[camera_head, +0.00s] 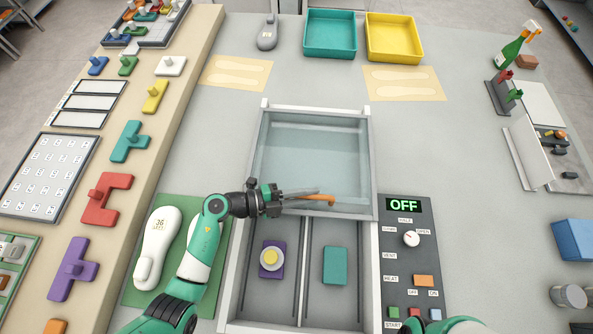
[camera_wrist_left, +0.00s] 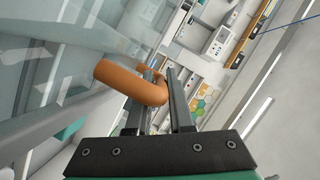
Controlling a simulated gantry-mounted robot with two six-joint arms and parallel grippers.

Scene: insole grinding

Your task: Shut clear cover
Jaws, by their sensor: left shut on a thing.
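The clear cover (camera_head: 310,150) lies over the back part of a grey-white box (camera_head: 225,308); the front part of the box is uncovered. My left gripper (camera_head: 318,194) comes in from the left at the cover's front edge and is shut on the cover's orange handle (camera_head: 328,203). In the left wrist view the orange handle (camera_wrist_left: 132,82) passes between the fingers (camera_wrist_left: 163,85), with the see-through cover (camera_wrist_left: 40,60) to its left. My right gripper is not in view.
A control panel (camera_head: 407,265) reading OFF stands right of the box.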

